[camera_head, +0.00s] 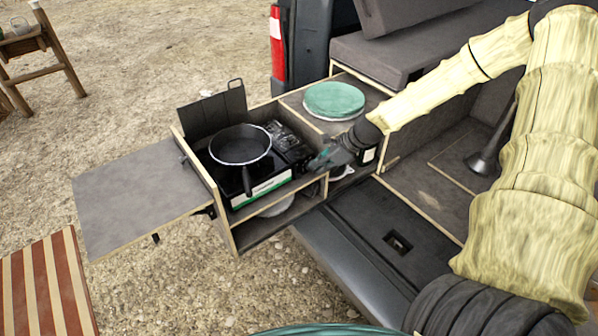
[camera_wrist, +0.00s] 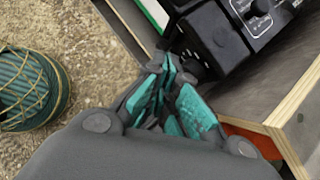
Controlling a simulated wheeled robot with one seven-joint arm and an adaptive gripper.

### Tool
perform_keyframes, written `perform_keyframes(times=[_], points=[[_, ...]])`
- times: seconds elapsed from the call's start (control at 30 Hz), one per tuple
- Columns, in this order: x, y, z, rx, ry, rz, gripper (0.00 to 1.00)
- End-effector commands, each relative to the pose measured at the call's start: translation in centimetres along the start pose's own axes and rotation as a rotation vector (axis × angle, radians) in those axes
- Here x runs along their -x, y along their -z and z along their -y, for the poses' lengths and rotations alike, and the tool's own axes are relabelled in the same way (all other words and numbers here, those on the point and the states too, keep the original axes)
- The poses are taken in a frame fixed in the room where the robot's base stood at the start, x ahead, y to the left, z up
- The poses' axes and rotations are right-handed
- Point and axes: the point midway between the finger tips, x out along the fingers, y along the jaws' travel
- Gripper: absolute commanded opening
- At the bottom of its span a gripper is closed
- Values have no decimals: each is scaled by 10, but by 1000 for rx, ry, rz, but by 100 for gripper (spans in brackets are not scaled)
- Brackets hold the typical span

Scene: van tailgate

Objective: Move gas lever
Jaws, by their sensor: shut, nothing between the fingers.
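The black camping stove (camera_head: 232,184) stands in the wooden pull-out drawer of the van, with a black frying pan (camera_head: 239,147) on its burner. Its control end (camera_wrist: 225,38) shows at the top of the wrist view, with a light-marked knob (camera_wrist: 260,7) and dark protruding parts. I cannot clearly tell which of these is the gas lever. My gripper (camera_head: 318,164) is at the stove's right end, in front of the drawer. In the wrist view its teal-padded fingers (camera_wrist: 170,75) are shut and empty, close to the stove's dark lower corner; contact is unclear.
The drawer's wooden edge (camera_wrist: 297,102) is close to the right of my fingers. A grey side table (camera_head: 135,192) extends left of the stove. A green round lid or cushion (camera_head: 334,100) lies behind my gripper. A teal corded round object (camera_wrist: 28,88) sits on the gravel.

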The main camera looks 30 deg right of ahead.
Motion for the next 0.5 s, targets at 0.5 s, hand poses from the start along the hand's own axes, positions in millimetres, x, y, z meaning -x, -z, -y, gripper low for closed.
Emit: perform_keyframes(times=[0.5], points=[[45, -1, 1, 0, 1, 0, 0]])
